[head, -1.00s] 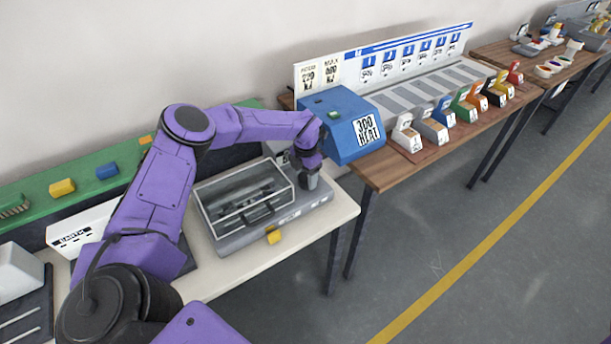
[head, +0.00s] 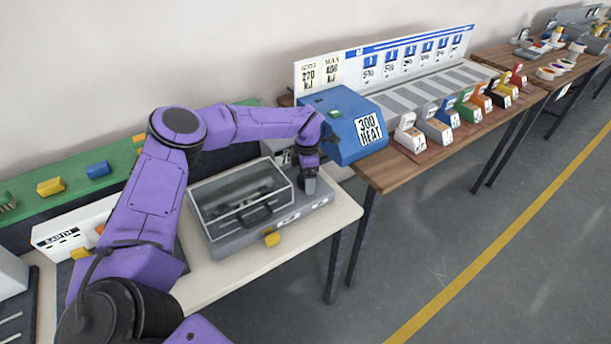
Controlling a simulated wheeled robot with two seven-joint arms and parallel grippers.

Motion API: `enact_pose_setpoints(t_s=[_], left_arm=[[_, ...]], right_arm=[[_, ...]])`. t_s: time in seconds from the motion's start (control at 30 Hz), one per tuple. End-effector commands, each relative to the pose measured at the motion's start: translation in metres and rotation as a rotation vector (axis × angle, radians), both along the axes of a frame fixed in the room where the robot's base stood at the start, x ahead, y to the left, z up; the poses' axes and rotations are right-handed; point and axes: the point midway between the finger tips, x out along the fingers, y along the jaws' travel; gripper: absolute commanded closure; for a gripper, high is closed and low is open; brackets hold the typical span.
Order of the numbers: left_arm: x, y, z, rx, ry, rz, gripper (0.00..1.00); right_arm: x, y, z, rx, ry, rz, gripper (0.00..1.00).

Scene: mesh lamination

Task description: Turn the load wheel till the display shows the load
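A grey machine (head: 222,243) with a clear lid (head: 215,195) and a dark handle stands on the pale table. My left gripper (head: 309,184) points down at the machine's right end, next to the lid. Its fingers look close together, but I cannot tell whether they are open or shut on something. The load wheel cannot be made out; the gripper may hide it. A small white panel with a dark mark (head: 283,158) shows partly behind the gripper; I cannot read any load on it. My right gripper is not in view.
A blue box (head: 340,115) marked "300 HEAT" stands close behind and right of the gripper, on a wooden table (head: 395,178). A white "EARTH" box (head: 60,238) stands at left.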

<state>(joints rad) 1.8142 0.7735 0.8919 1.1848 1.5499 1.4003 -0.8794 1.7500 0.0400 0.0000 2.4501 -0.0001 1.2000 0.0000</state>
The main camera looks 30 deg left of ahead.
Motion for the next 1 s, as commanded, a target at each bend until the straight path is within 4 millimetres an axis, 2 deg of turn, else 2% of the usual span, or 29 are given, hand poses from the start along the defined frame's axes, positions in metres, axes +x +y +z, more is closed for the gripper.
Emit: enact_pose_setpoints(t_s=[0.27, 0.37, 0.6, 0.7, 0.83, 1.0], left_arm=[[0.000, 0.003, 0.004, 0.001, -0.004, 0.006, 0.12], [0.001, 0.002, 0.018, 0.001, -0.006, 0.006, 0.12], [0.003, 0.000, 0.074, 0.002, -0.004, 0.003, 0.12], [0.003, 0.000, 0.092, 0.003, -0.001, 0.003, 0.12], [0.003, 0.000, 0.103, 0.003, 0.001, 0.002, 0.12], [0.003, 0.000, 0.105, 0.002, 0.001, 0.001, 0.12]], right_arm=[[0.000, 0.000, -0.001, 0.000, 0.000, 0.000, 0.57], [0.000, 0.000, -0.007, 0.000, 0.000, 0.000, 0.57], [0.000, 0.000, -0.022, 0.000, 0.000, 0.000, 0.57], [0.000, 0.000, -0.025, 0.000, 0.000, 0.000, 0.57], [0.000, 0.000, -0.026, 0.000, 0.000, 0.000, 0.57], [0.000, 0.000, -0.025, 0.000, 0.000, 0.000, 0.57]])
